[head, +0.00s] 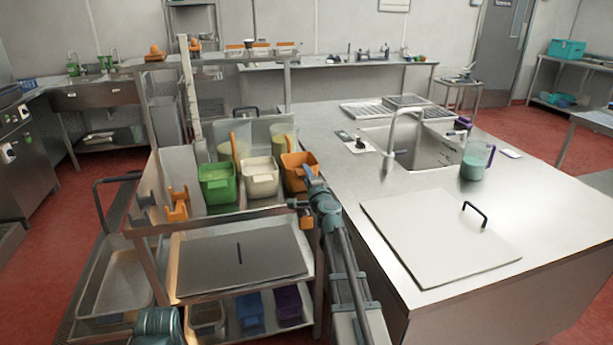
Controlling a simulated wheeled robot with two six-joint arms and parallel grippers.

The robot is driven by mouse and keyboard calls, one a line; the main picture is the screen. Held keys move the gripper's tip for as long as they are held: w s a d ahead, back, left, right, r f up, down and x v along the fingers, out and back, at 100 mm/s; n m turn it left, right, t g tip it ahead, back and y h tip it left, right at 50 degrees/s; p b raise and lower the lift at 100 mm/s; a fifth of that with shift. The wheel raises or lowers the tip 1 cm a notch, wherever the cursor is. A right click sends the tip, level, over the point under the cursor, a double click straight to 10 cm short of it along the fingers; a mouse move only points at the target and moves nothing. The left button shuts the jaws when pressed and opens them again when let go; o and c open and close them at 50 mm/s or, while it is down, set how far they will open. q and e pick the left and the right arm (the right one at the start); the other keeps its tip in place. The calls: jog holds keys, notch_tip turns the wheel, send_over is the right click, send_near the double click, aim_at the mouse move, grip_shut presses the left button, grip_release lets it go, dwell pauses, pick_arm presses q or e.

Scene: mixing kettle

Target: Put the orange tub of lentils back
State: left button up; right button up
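The orange tub (296,180) stands at the right end of a row on the upper level of the steel cart, beside a cream-filled white tub (260,181). Its contents are hard to make out. My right gripper (311,175) is at the tub's right side, overlapping its rim and wall in the head view. The fingers are small and partly hidden, so I cannot tell whether they grip the wall. Only a teal part of my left arm shows at the bottom left; its gripper is out of view.
A green tub (217,186) stands left of the white tub. A grey lid or board (215,271) lies on the cart's nearer shelf, with coloured bins (250,312) below. To the right, the steel counter (345,180) holds a large pale lid (425,240), a tap and a jug (474,163).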

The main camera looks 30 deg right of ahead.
jog(key=shift+r, duration=0.1)
jog(key=shift+s+r, duration=0.1)
jog(key=v, duration=1.1)
jog(key=shift+s, duration=0.4)
